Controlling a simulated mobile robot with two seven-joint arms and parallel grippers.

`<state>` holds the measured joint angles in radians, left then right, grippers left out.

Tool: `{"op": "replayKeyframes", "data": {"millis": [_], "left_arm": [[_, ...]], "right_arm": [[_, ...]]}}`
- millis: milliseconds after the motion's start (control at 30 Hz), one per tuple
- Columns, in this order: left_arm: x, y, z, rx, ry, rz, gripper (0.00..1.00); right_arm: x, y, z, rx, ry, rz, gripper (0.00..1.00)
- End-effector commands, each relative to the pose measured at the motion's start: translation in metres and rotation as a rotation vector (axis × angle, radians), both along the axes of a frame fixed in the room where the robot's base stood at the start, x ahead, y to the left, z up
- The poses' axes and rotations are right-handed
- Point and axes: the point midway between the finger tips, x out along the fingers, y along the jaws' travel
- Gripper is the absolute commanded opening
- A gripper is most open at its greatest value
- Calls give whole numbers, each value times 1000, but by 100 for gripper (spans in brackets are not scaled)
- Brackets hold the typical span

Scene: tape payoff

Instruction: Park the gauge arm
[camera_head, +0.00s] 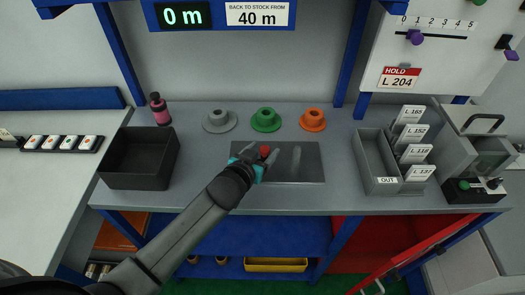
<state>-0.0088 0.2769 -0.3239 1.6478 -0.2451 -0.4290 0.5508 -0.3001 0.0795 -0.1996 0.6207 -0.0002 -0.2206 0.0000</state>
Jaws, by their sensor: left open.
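My left gripper (262,157) reaches in from the lower left over a dark metal plate (300,165) set in the bench. Its fingers are open around or just beside a small red knob (264,150); I cannot tell whether they touch it. What the red knob is fixed to is hidden by the gripper. No part is marked as the gauge arm. My right gripper is not in view.
Grey, green (265,120) and orange (313,119) flanged spools stand behind the plate. A black bin (139,158) and a pink bottle (160,110) are at the left. A grey tray with labelled cards (415,152) stands right. A red door (415,252) hangs open below.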

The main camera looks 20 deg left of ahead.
Motion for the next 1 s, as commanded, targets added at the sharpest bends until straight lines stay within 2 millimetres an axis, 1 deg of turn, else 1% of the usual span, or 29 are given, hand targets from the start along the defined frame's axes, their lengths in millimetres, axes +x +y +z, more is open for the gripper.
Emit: {"op": "replayKeyframes", "data": {"millis": [200,767,800,1000], "left_arm": [[0,0,0,0,0,0,65],[0,0,0,0,0,0,2],[0,0,0,0,0,0,0],[0,0,0,0,0,0,0]], "right_arm": [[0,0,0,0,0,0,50],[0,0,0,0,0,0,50],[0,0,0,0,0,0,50],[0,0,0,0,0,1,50]]}}
